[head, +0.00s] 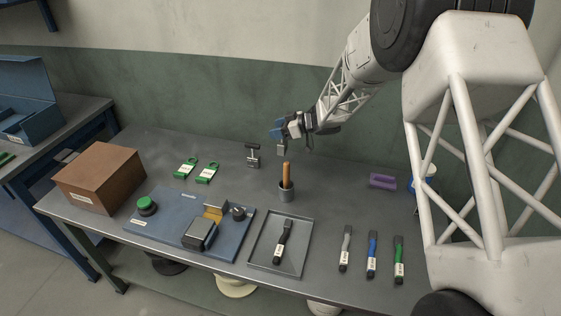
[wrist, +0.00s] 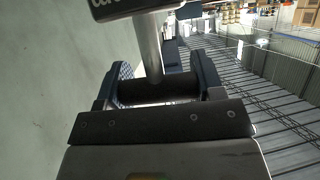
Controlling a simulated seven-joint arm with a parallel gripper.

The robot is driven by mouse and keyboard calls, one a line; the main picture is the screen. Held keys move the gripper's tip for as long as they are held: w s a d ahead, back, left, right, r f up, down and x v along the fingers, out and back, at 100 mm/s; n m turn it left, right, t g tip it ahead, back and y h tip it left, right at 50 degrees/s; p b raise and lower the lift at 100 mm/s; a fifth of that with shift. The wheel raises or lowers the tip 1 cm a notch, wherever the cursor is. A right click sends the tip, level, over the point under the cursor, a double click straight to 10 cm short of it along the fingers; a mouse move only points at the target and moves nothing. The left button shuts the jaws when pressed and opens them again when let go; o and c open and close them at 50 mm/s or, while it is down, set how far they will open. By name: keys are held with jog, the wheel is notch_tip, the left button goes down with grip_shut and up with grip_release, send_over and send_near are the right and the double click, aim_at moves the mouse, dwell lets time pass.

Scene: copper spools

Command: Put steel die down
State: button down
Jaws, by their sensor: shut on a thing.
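My gripper (head: 294,127) is raised above the back of the table, its fingers shut on the dark crossbar handle of a T-shaped steel die (wrist: 150,45). In the wrist view, the handle lies between the two blue-black fingers, and a metal shaft runs from it to a block with partly cut-off lettering. In the head view, the die's small grey block (head: 282,149) hangs below the gripper, clear of the table. A similar T-handled tool (head: 253,155) stands upright on the table to the left. Which of the two bears which label is too small to read.
A cup with a wooden handle (head: 286,192) stands below my gripper. Green tags (head: 207,173), a brown box (head: 101,178) and a blue board (head: 170,216) lie left. A grey tray (head: 254,243) is in front; several markers (head: 371,254) and a purple block (head: 382,181) lie right.

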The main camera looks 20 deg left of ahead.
aim_at(284, 140)
jog(key=shift+f, duration=2.75)
jog(key=shift+f, duration=0.1)
jog(key=shift+f, duration=1.8)
jog(key=shift+f, duration=0.15)
jog(key=shift+c, duration=1.2)
grip_release()
jog(key=shift+d+r, duration=0.2)
jog(key=v, duration=1.1)
jog(key=shift+d, duration=0.3)
